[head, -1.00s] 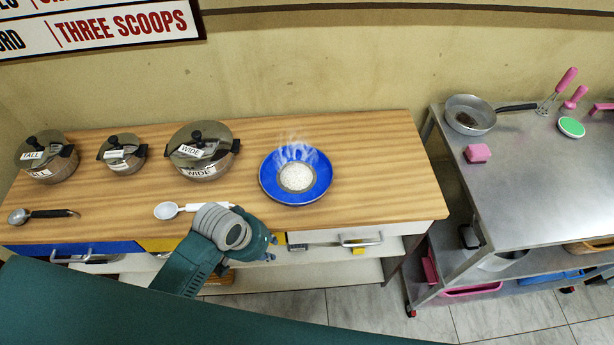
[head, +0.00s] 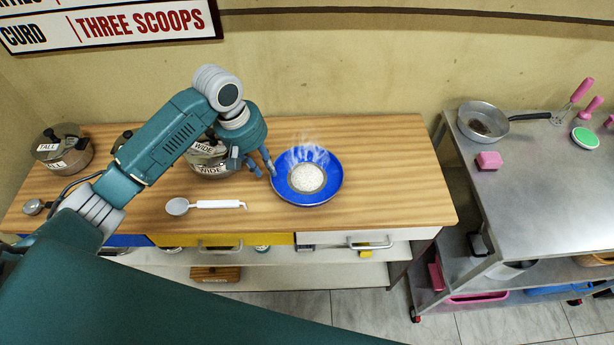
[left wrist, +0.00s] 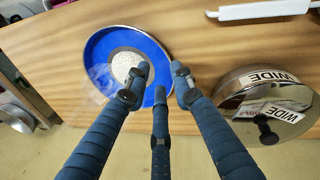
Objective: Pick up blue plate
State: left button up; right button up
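The blue plate (head: 329,185) sits on the right part of the wooden counter with a steaming mound of white rice (head: 307,177) in its middle. My left gripper (head: 252,167) is at the plate's left rim, pointing down, with its fingers spread and nothing held. In the left wrist view the plate (left wrist: 97,48) lies under the left finger, and the gripper (left wrist: 160,80) straddles the line of its near rim. I cannot tell whether a finger touches the plate. My right gripper is in neither view.
A lidded pot marked WIDE (head: 208,160) stands close left of the gripper, partly hidden by it. A white-handled spoon (head: 205,205) lies in front. The counter right of the plate (head: 400,170) is clear. A metal cart (head: 540,190) stands at the right.

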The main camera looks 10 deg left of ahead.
pick_arm(q)
send_over(277, 187)
jog(key=a, duration=0.1)
jog(key=f, duration=0.4)
jog(key=shift+s+a+f+p, duration=0.1)
jog(key=shift+s+f+p, duration=0.25)
jog(key=shift+f, duration=0.05)
jog(key=p+x, duration=0.1)
jog(key=x, duration=0.4)
jog(key=shift+s+p, duration=0.15)
jog(key=shift+p, duration=0.15)
jog(key=shift+f, duration=0.25)
jog(key=shift+r, duration=0.1)
grip_shut()
